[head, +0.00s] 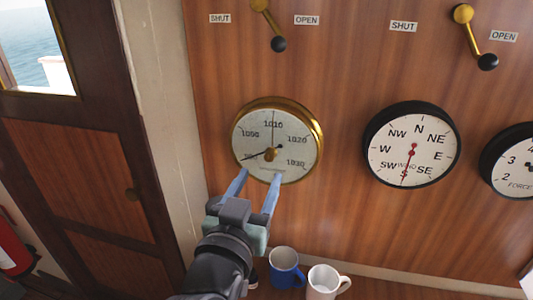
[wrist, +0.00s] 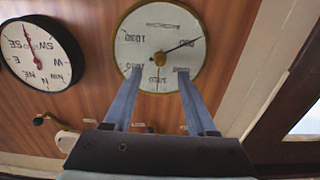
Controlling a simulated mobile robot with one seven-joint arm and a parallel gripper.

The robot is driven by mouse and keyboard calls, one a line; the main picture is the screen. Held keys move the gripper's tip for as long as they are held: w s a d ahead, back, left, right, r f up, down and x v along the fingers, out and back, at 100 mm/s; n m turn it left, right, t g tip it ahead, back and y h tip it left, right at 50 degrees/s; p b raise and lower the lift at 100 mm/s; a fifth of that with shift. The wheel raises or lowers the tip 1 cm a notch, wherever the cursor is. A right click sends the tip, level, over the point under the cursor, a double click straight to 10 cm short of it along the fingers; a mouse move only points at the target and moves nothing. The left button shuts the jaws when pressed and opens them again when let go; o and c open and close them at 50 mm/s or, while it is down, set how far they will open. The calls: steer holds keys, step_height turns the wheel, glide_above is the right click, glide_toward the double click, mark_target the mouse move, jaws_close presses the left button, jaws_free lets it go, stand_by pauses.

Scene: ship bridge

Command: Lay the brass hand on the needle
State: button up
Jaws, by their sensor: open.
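The round brass-rimmed barometer (head: 304,128) hangs on the wood wall; it also shows upside down in the wrist view (wrist: 132,30). Its dark needle (head: 250,156) points to the lower left, below the 1000 mark; the needle shows in the wrist view (wrist: 184,44). A thin brass hand (head: 274,125) appears to point up at 1010, apart from the needle. A brass knob (head: 270,155) sits at the dial's middle. My gripper (head: 260,175) is open and empty, its two fingertips over the dial's lower edge in the head view. I cannot tell whether they touch the glass.
A black-rimmed wind dial (head: 412,145) hangs to the right, with a force dial (head: 515,165) beyond it. Two brass levers (head: 268,25) (head: 474,37) are above. A blue mug (head: 284,270) and a white mug (head: 323,284) stand below. A wooden door (head: 90,180) is at left.

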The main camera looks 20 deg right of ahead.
mark_target(269, 159)
steer(key=shift+p+x, duration=0.8)
steer(key=shift+x, duration=2.3)
jaws_close()
